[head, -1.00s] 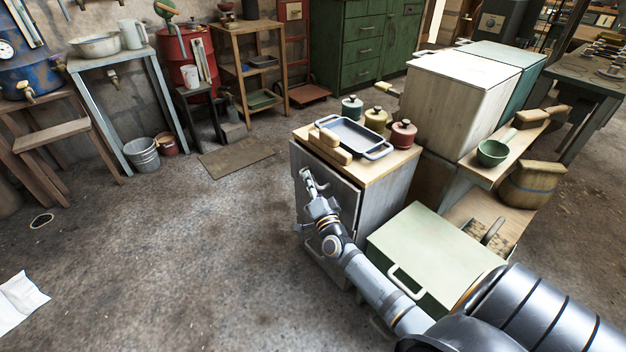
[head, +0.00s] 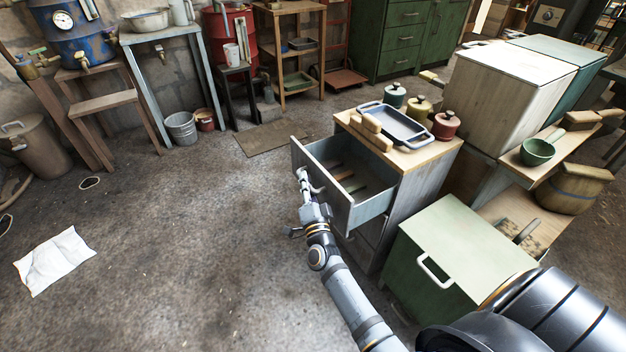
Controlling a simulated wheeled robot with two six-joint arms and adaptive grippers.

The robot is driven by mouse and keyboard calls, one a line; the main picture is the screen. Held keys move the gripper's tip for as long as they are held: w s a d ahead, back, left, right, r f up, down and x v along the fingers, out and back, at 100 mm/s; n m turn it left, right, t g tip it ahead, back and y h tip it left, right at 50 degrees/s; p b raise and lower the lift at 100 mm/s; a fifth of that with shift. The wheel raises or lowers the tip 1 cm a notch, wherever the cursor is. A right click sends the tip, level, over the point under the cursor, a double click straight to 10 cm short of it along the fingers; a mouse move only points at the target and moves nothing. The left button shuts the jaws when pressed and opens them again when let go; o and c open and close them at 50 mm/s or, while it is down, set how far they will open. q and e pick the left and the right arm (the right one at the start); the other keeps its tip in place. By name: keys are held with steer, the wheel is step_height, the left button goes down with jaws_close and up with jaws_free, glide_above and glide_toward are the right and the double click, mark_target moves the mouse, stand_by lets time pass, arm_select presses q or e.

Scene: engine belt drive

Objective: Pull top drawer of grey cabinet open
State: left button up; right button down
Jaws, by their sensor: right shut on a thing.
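The grey cabinet (head: 412,209) stands right of centre, with a light wooden top. Its top drawer (head: 372,208) is pulled well out to the left, and a few small items lie inside it. My right gripper (head: 304,180) is at the outer face of the drawer front and is shut on the drawer's handle, which it mostly hides. My left gripper is not in view.
On the cabinet top are a blue-grey tray (head: 398,126), wooden blocks (head: 370,133) and lidded pots (head: 446,125). A green box (head: 465,245) with a white handle stands close to the right of my arm. The floor to the left is open, with a white paper (head: 54,261).

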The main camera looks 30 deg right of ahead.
stand_by(0.3)
steer(key=c, duration=1.7)
jaws_free()
steer(key=shift+o, duration=0.2)
steer(key=v, duration=0.7)
steer(key=shift+s, duration=0.3)
steer(key=shift+a+f, duration=0.1)
